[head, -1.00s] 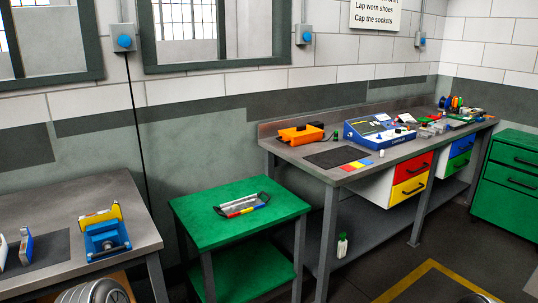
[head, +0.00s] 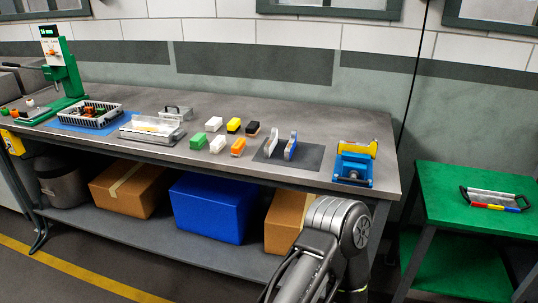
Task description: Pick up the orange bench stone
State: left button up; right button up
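An orange block (head: 238,147), which looks like the orange bench stone, lies on the grey workbench (head: 320,118) in the head view. It is at the front right of a small group of blocks. Nothing covers the orange block. Part of my own arm shows at the bottom of the view, in front of the bench. Neither of my grippers is in view.
Two upright blue-and-white pieces (head: 291,146) stand on a dark mat right of the blocks. A blue-and-yellow fixture (head: 354,168) is at the bench's right end. A white basket (head: 92,115) and green press (head: 64,72) are left. A green table (head: 450,190) stands right.

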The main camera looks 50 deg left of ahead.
aim_at(239, 146)
jog(key=u, duration=2)
